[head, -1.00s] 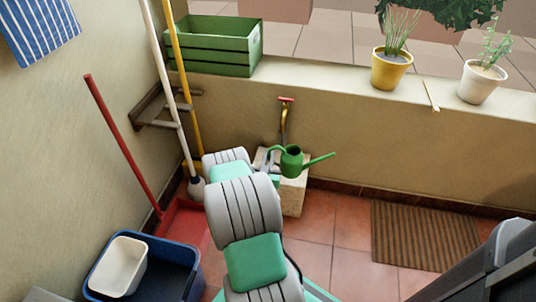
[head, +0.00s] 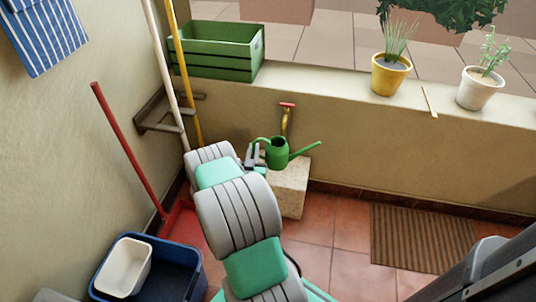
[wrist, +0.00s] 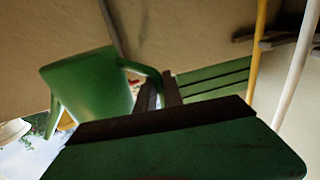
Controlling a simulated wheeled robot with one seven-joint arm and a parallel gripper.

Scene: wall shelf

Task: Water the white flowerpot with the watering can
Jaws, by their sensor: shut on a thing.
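The green watering can (head: 277,153) is in the middle of the head view, with its spout pointing right and slightly up. My gripper (head: 254,157) is shut on its handle, at the left side of the can. The can appears raised above the pale stone block (head: 289,196). In the wrist view the can (wrist: 90,88) is at left and the dark fingers of my gripper (wrist: 158,92) are at its handle. The white flowerpot (head: 479,91), with a leafy plant, stands on the ledge at far right. Part of the handle is hidden by my gripper.
A yellow pot (head: 391,76) and a small stick (head: 430,102) are on the ledge (head: 330,92) left of the white pot. A green crate (head: 215,57) stands at the ledge's left. A red-handled tool (head: 286,116) is against the wall.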

